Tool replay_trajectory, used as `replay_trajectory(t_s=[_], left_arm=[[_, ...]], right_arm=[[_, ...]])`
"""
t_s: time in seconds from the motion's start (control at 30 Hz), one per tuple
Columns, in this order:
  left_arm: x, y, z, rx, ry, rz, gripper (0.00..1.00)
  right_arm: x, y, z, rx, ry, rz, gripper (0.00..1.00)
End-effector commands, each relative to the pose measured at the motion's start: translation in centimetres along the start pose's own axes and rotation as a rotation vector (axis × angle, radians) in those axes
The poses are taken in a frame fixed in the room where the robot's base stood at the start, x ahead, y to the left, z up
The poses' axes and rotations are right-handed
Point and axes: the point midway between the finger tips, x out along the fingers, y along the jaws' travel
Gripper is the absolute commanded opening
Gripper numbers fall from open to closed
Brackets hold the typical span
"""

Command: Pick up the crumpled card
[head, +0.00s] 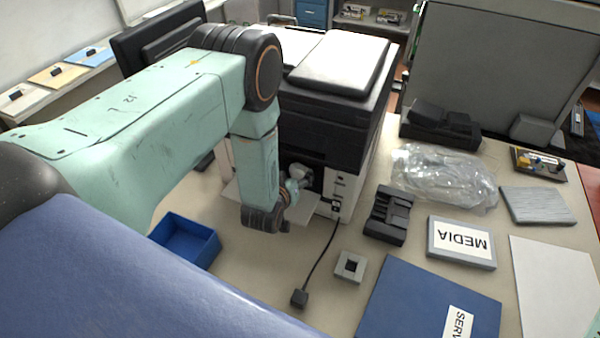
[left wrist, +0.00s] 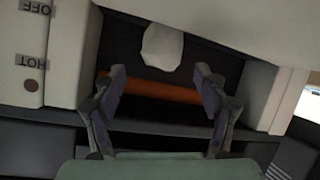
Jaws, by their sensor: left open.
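The crumpled card (left wrist: 162,47) is a small whitish lump in the left wrist view. It lies in the dark opening of the printer (head: 325,110), just beyond an orange-brown roller (left wrist: 160,87). My left gripper (left wrist: 160,74) is open, with one finger on each side and the card ahead of the gap between the tips. Nothing is held. In the head view my left gripper (head: 298,184) reaches into the printer's front opening, partly hidden by my arm. My right gripper is not in view.
Printer walls flank the gripper; the left one (left wrist: 40,50) carries "OFF" and "HOT" labels. A blue tray (head: 186,241), a cable with a black plug (head: 300,298), a grey block (head: 350,266) and a MEDIA box (head: 461,243) lie on the table nearby.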

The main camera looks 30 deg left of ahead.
Motion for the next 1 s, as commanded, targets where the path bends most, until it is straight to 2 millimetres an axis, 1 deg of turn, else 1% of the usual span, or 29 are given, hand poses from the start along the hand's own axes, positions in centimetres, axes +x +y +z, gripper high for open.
replay_trajectory(t_s=[0.17,0.33,0.47,0.7,1.0], left_arm=[[2.1,-0.1,-0.5,0.000,0.002,-0.001,0.72],[3.8,-0.1,-0.3,0.001,0.000,-0.001,0.72],[4.3,-0.1,-0.3,0.001,-0.002,-0.001,0.72],[4.4,-0.1,-0.3,0.001,-0.002,-0.001,0.72],[4.4,-0.1,-0.3,0.001,-0.001,-0.001,0.46]], right_arm=[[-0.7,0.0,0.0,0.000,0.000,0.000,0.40],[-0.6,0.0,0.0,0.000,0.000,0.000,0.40],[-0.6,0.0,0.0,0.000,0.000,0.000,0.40],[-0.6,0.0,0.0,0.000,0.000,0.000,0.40],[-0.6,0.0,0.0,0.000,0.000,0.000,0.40]])
